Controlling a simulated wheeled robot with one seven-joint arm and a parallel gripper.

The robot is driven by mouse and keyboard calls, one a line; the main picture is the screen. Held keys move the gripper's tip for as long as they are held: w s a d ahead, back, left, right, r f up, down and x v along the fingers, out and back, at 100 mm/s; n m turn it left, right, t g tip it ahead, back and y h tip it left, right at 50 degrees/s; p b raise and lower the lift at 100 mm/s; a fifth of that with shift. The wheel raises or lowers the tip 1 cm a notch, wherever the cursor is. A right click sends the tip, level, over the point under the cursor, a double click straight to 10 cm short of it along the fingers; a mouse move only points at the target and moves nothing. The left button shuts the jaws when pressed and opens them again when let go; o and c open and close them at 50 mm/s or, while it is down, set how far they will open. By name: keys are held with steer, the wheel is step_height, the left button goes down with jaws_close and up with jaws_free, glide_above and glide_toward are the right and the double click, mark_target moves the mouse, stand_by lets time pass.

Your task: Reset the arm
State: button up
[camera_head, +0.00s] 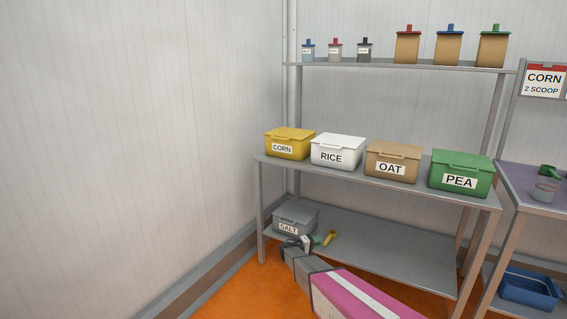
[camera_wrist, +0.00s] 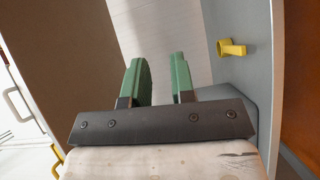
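My gripper (camera_head: 314,241) is low, at the front of the bottom shelf, right beside the grey SALT bin (camera_head: 296,216). In the wrist view my gripper (camera_wrist: 161,72) has its two green fingers apart, with nothing visible between them. A small yellow scoop (camera_head: 329,238) lies on the bottom shelf just right of the fingers. The yellow scoop also shows in the wrist view (camera_wrist: 231,48), apart from the fingers. My arm reaches in from the lower part of the head view.
The middle shelf (camera_head: 400,191) above my gripper holds CORN (camera_head: 289,142), RICE (camera_head: 337,151), OAT (camera_head: 392,163) and PEA (camera_head: 460,173) bins. Shakers stand on the top shelf (camera_head: 400,66). A blue tray (camera_head: 530,288) is at right. The bottom shelf's right part is clear.

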steer(key=s+d+r+m+g+y, duration=0.1)
steer(key=s+d+r+g+y, duration=0.25)
steer(key=s, duration=0.65)
steer(key=s+d+r+m+g+y, duration=0.2)
steer(key=s+d+r+g+y, duration=0.15)
steer(key=s, duration=0.75)
steer(key=s+a+r+y, duration=0.2)
steer(key=s+r+y, duration=0.1)
steer(key=s, duration=0.5)
steer(key=s+a+r+y, duration=0.3)
steer(key=s+y, duration=0.3)
steer(key=s, duration=0.2)
steer(key=shift+s+r+m+g, duration=0.3)
steer(key=shift+s+r+m, duration=0.1)
steer(key=shift+r, duration=0.15)
